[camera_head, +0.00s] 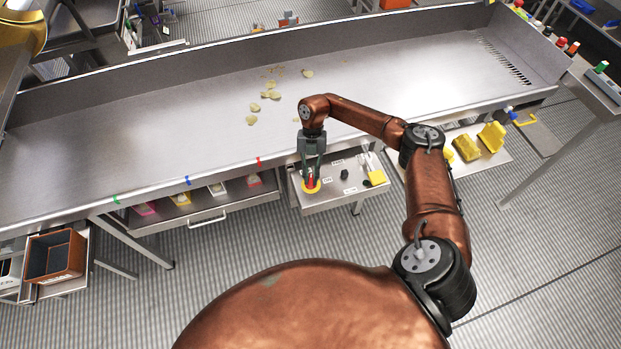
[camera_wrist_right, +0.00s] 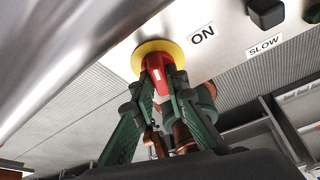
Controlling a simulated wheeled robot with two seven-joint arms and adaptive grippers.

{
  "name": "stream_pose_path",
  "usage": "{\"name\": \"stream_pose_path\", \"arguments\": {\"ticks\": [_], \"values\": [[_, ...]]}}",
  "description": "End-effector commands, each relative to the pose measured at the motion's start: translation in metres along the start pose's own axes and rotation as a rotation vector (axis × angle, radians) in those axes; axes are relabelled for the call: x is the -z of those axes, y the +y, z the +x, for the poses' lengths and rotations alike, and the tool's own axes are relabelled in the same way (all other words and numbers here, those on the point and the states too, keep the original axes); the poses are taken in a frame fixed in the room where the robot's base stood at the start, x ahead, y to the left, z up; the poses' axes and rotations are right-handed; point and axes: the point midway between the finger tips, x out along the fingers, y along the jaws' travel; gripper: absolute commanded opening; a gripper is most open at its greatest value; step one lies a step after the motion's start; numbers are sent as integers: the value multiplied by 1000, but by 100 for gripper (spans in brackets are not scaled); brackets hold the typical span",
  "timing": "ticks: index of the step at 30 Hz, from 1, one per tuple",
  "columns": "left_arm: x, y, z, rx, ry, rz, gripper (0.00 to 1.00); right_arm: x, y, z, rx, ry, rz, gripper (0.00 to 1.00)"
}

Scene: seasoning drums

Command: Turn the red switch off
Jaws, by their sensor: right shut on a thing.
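The red switch (camera_head: 310,183) sits on a yellow round plate (camera_head: 317,188) at the left end of a small metal control panel (camera_head: 345,196). In the right wrist view the red switch (camera_wrist_right: 157,72) stands out from its yellow plate (camera_wrist_right: 150,50), beside an "ON" label (camera_wrist_right: 202,35). My right gripper (camera_head: 311,172) is at the switch, its green-grey fingers on either side of it. In the wrist view the right gripper (camera_wrist_right: 160,95) is shut on the red switch. The "OFF" label is not seen in the wrist view. My left gripper is not in view.
A long metal trough (camera_head: 200,115) with several chips (camera_head: 270,94) lies behind the panel. A black knob (camera_wrist_right: 267,12) and "SLOW" label (camera_wrist_right: 265,46) are nearby. A shelf (camera_head: 215,205) is left of the panel; yellow items (camera_head: 467,148) are right.

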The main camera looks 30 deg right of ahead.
Motion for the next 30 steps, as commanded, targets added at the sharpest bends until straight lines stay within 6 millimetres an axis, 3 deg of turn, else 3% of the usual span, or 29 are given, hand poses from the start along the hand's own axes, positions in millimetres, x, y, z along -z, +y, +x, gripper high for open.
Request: {"name": "stream_pose_path", "arguments": {"ticks": [15, 30], "values": [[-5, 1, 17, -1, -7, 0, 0, -1, 3, 0, 125, -3, -304, 0], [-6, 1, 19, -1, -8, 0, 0, 0, 3, -1, 147, -4, -358, 0]]}}
